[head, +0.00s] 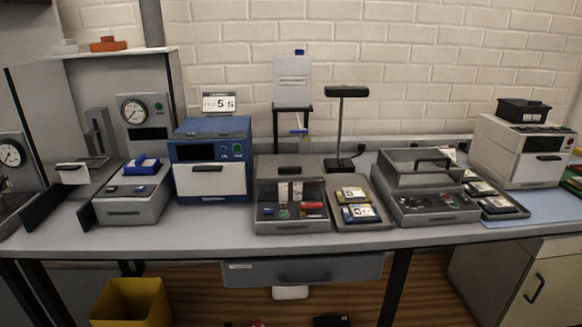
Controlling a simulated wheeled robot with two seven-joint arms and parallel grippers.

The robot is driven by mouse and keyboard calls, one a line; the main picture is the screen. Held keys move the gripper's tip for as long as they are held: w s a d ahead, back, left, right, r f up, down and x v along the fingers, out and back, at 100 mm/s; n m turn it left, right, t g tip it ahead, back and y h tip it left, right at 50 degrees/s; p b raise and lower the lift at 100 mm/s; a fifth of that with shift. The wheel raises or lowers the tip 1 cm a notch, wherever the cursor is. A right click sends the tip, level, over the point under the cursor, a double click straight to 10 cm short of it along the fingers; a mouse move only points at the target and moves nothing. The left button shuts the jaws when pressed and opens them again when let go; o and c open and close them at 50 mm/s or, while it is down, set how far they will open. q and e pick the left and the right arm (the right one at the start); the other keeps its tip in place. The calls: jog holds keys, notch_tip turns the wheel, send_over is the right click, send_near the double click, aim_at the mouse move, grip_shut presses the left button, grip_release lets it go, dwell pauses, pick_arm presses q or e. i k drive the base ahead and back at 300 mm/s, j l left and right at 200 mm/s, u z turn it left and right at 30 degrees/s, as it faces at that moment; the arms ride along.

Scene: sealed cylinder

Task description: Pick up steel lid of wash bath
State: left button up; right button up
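A grey bench unit (432,205) stands right of centre on the bench and looks like the wash bath. A grey steel-looking lid (400,180) with a dark bar handle (432,165) sits on its top; I cannot tell how firmly it is seated. Left of it, a grey case (265,226) has a dark knob on top and a see-through part showing small red, green and white items. Neither of my grippers is in view, and nothing is seen touching the lid.
A tray (377,222) with cards lies between the two units; another dark tray (515,211) is to the right. A blue machine (211,132), a white machine (497,150) and a lamp-like stand (340,125) rise around them. Bare bench front (240,236) is narrow.

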aim_at(303, 166)
jog(key=i+j+z, duration=0.4)
jog(key=j, duration=0.2)
jog(key=i+j+z, duration=0.2)
jog(key=j, duration=0.2)
